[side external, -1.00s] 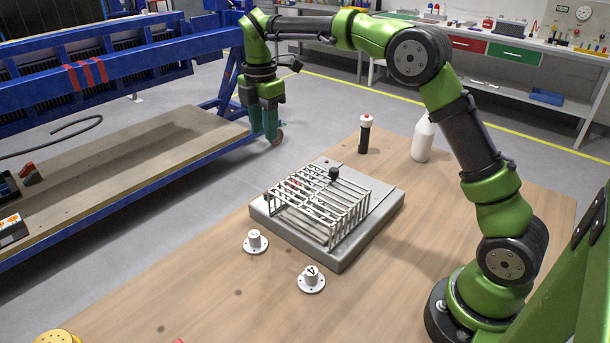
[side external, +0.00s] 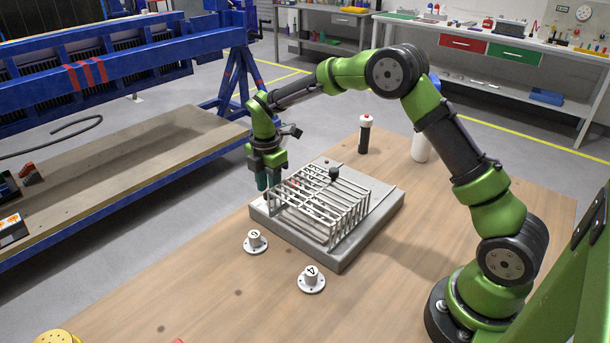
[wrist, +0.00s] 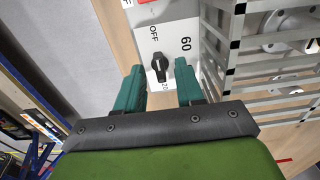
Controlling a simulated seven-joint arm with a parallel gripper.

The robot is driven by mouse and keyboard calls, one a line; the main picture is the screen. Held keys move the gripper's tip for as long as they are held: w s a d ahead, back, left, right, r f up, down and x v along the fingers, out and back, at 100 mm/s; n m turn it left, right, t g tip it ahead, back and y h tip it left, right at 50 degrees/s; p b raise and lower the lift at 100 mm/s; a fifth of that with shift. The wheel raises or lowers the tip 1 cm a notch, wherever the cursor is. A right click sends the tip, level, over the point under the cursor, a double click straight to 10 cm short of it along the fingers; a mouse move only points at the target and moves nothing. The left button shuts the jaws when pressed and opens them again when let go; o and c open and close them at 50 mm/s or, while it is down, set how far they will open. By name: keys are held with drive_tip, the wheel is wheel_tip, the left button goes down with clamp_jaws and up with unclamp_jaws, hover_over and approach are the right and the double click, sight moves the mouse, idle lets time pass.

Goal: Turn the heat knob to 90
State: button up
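No 90 is legible. The knob's long axis runs roughly up and down in that picture, with its upper end near OFF. My gripper (wrist: 159,80) is open, its two green fingers apart on either side of the knob's near end; I cannot tell whether they touch it. In the side view my gripper (side external: 268,184) points down at the left corner of the grey base (side external: 345,262); this knob is hidden there.
A white wire cage (side external: 340,210) stands on the base close to my gripper. Another black knob (side external: 334,173) shows at the back.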

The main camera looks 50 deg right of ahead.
drive_tip(key=shift+f, duration=0.4)
drive_tip(key=shift+c, duration=0.3)
clamp_jaws()
